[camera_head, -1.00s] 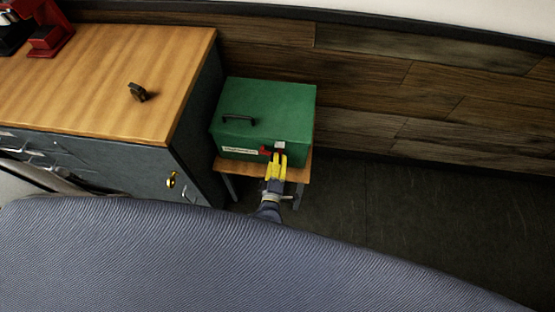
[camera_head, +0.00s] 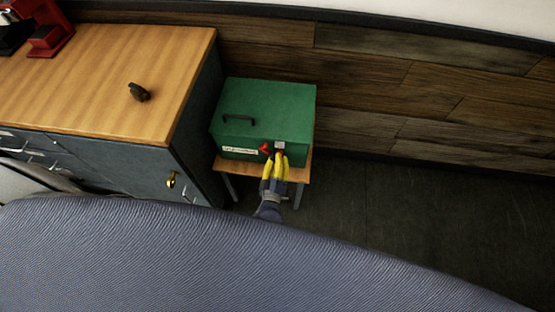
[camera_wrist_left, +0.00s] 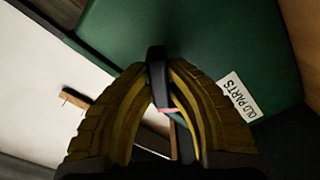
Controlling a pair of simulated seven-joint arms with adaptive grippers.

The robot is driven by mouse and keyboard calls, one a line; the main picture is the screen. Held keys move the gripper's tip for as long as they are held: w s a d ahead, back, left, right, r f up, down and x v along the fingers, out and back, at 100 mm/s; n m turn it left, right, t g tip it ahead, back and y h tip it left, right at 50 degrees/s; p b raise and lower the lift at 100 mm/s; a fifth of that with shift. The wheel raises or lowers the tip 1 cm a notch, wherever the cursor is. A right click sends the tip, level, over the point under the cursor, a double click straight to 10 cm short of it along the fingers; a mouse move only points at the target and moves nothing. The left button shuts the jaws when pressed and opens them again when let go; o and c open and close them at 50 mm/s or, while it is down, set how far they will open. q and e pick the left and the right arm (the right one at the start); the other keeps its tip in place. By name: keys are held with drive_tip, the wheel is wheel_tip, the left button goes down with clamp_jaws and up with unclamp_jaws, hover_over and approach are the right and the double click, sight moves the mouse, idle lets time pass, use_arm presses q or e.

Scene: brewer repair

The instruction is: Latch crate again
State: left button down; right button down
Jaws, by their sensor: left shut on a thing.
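The green crate (camera_head: 270,105) stands on a small wooden stool with its lid down. Its front has an "OLD PARTS" label (camera_wrist_left: 241,97), a red latch piece (camera_head: 265,148) and a pale grey catch (camera_head: 280,146). My left gripper (camera_head: 279,157), with yellow fingers, is at the crate's front just below the catch. In the left wrist view its fingertips (camera_wrist_left: 158,85) close around a dark, narrow latch part (camera_wrist_left: 157,66) with a pinkish-red bit beneath. The fingers hide part of the latch, so whether it is fastened cannot be told. My right gripper is not in view.
The stool (camera_head: 304,170) stands beside a wooden-topped cabinet (camera_head: 150,75). A small dark object (camera_head: 139,92) lies on that top, and a red machine (camera_head: 50,35) stands at its far left. A plank wall (camera_head: 400,90) is behind. The floor to the right is clear.

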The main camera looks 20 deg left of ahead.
use_arm(q)
drive_tip(key=m, duration=0.5)
drive_tip(key=shift+m, duration=0.3)
drive_tip(key=shift+d+r+m, duration=0.1)
drive_tip(key=shift+m, duration=2.1)
drive_tip(key=c, duration=1.3)
unclamp_jaws()
drive_tip(key=s, duration=0.4)
drive_tip(key=s+d, duration=0.1)
drive_tip(key=s, duration=0.3)
drive_tip(key=s+d, duration=0.1)
drive_tip(key=s, duration=0.2)
drive_tip(key=shift+s, duration=0.4)
